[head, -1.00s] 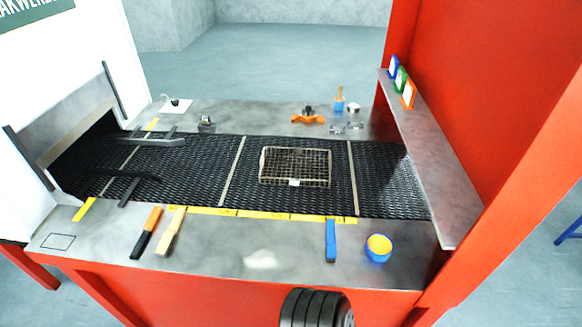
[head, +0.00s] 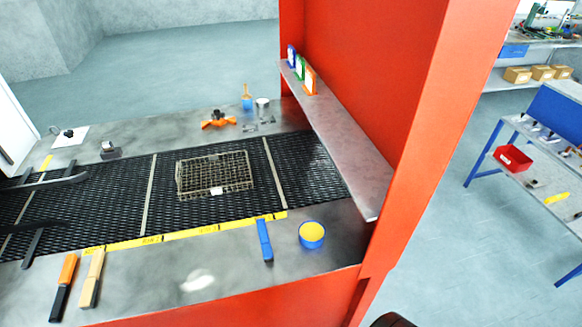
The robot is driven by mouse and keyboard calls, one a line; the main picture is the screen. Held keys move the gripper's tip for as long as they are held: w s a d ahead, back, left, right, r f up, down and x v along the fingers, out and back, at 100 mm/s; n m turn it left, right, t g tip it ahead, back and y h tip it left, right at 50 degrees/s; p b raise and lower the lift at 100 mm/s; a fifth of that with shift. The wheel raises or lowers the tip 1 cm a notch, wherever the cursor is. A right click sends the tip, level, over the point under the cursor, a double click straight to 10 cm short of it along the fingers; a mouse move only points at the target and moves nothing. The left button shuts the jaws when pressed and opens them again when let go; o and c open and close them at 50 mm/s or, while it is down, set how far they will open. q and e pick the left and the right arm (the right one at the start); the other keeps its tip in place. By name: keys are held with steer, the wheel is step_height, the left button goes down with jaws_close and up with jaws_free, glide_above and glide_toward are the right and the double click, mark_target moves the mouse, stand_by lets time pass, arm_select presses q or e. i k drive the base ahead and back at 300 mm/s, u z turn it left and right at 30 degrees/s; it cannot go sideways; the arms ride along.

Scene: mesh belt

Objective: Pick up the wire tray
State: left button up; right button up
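The wire tray (head: 213,174) is a rectangular mesh basket with a small white tag on its near side. It rests on the black mesh belt (head: 110,190), between two pale cross strips. It looks empty, though its inside is hard to make out. Neither of my grippers shows in the head view, and nothing touches the tray.
On the near metal ledge lie an orange-handled tool (head: 65,285), a wooden-handled one (head: 92,278), a blue bar (head: 264,240) and a blue cup with yellow inside (head: 312,235). A red post (head: 440,130) and grey shelf (head: 335,135) bound the belt's right. An orange clamp (head: 218,121) sits behind.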

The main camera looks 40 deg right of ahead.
mark_target(216, 192)
steer(key=z, duration=1.15)
steer(key=i, duration=0.35)
steer(key=u, duration=1.15)
